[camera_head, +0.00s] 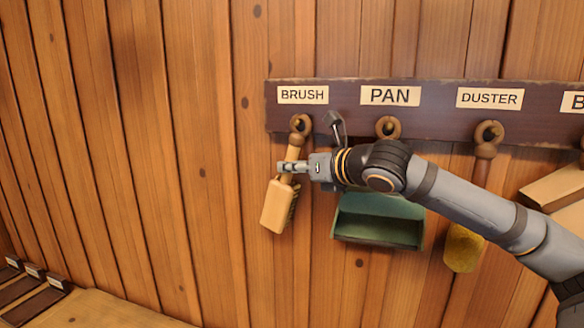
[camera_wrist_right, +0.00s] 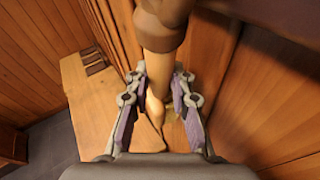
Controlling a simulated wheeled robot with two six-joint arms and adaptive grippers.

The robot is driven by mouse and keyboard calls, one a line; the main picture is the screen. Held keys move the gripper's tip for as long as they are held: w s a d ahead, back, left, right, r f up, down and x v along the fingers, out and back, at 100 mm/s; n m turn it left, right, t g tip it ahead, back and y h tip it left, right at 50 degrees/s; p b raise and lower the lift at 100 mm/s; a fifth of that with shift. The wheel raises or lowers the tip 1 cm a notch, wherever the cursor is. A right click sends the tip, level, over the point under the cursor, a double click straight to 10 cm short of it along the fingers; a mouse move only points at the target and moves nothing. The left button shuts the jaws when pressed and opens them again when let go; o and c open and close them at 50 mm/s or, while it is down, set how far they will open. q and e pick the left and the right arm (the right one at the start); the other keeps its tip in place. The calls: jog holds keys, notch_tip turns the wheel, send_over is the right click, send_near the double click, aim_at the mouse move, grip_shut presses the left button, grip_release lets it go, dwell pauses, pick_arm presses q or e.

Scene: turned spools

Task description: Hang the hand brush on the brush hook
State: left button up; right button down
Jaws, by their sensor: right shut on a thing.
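The hand brush (camera_head: 278,204) has a pale wooden block, bristles on its right side and a handle with a ring end. It hangs slightly tilted against the plank wall under the BRUSH label (camera_head: 302,95). Its ring end lies at the brush hook (camera_head: 300,125), and the dark peg tip shows inside the ring. How deep the peg sits in it I cannot tell. My right gripper (camera_head: 291,167) is shut on the handle, below the ring. In the right wrist view the handle (camera_wrist_right: 157,75) runs between the fingers. My left gripper is not in view.
A dark rail (camera_head: 350,116) carries the labels and pegs. The green dustpan (camera_head: 378,222) hangs under PAN, just below my right arm. A duster with a yellow head (camera_head: 463,249) hangs further right, partly behind my arm. The wall left of the brush is clear.

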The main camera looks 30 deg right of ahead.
jog(key=shift+s+a+r, duration=0.15)
jog(key=shift+s+a, duration=0.1)
jog(key=shift+d, duration=0.1)
jog(key=shift+w, duration=0.1)
jog(key=c, duration=1.3)
grip_release()
jog(key=shift+o, duration=1.1)
